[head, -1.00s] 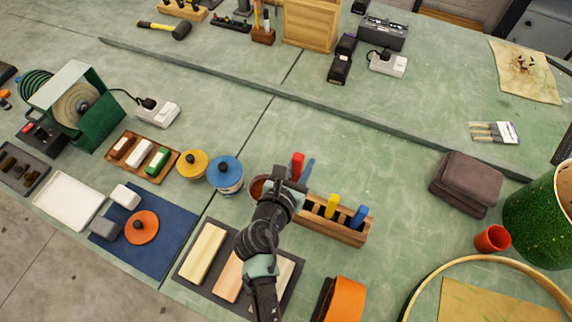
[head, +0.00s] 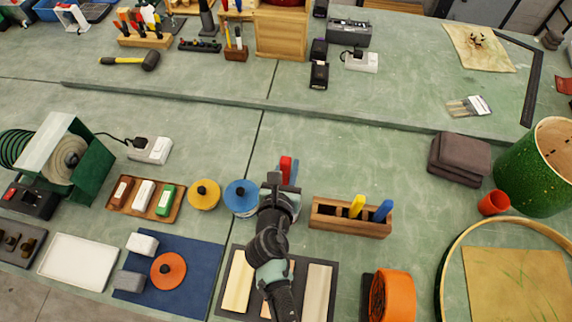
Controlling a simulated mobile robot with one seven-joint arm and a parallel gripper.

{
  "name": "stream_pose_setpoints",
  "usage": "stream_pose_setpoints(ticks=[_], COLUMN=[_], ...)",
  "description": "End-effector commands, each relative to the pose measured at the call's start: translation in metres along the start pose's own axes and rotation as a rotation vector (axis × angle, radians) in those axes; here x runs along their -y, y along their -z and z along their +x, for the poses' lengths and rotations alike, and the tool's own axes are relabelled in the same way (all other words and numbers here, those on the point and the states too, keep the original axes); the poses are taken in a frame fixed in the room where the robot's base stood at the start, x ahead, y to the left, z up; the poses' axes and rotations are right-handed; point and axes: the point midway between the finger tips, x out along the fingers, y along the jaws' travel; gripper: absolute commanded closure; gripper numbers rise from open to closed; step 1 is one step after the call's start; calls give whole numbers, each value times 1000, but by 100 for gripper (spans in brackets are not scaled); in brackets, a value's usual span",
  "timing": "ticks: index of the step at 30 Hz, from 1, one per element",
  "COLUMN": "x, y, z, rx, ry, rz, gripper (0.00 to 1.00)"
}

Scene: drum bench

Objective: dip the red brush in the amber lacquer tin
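My gripper (head: 281,186) is in the middle of the head view, between the blue-lidded tin and the wooden brush rack (head: 348,228). The red brush (head: 285,165) stands upright at the fingers, its red handle showing above them. The gripper appears shut on it, though my wrist hides the fingertips and bristles. A narrow blue strip (head: 295,172) shows just right of the red handle; I cannot tell what it is. The open reddish-brown tin, seen earlier beside the blue-lidded tin, is now hidden behind my gripper. Whether the brush touches it cannot be seen.
A blue-lidded tin (head: 241,197) and a yellow-lidded tin (head: 204,194) stand close on the left. The rack holds a yellow brush (head: 357,206) and a blue brush (head: 382,210). An orange roll (head: 392,299) lies at the front right. The bench behind the gripper is clear.

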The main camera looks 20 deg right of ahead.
Motion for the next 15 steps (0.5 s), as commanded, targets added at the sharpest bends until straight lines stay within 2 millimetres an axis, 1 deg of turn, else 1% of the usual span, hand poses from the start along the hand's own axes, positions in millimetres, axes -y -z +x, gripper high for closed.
stream_pose_setpoints(ticks=[1, 15], x=[0, 0], y=[6, 34], z=[3, 14], rx=[0, 0], ry=[0, 0], rz=[0, -1], gripper=[98, 98])
